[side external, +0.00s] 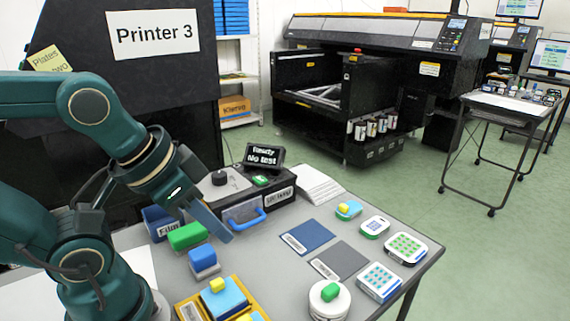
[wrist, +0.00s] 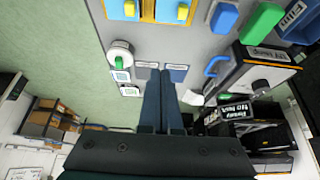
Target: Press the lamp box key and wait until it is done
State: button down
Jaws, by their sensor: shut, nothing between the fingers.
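The lamp box (side external: 238,182) is a dark box with a pale top, a black knob (side external: 219,177) and a blue handle (side external: 250,220) on its front. A small green key (side external: 260,180) sits on its top, below a tilted display (side external: 263,156) reading "Ready No test". My gripper (side external: 224,237) is shut and empty, in front of the box and left of the handle in the side view. In the wrist view my shut fingers (wrist: 161,72) point up the picture; the box (wrist: 270,76) is to their right, and its display (wrist: 228,113) shows there. I cannot make out the key there.
A green block (side external: 187,236) and a blue block (side external: 203,260) lie near my gripper. A yellow tray (side external: 186,308) is at the front. Blue (side external: 307,236) and grey (side external: 340,262) mats lie right of the box, with several small devices beyond them near the table edge.

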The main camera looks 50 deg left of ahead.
jog(key=w+a+r+n+t+h, duration=0.1)
jog(key=w+r+n+t, duration=0.1)
jog(key=w+r+n, duration=0.4)
jog(key=w+r+n+t+h, duration=0.1)
jog(key=w+n, duration=0.6)
jog(key=n, duration=0.2)
jog(key=w+a+f+n+y, duration=0.1)
jog(key=w+a+f+n, duration=0.1)
jog(key=a+n, duration=0.4)
jog(key=w+a+f+n+y, duration=0.1)
jog(key=a+n, duration=0.6)
jog(key=a, duration=0.7)
jog(key=w+y, duration=0.1)
jog(key=w, duration=0.1)
jog(key=shift+w+f+t, duration=0.3)
jog(key=shift+w+f, duration=0.05)
jog(key=shift+f, duration=0.05)
jog(key=shift+f, duration=0.1)
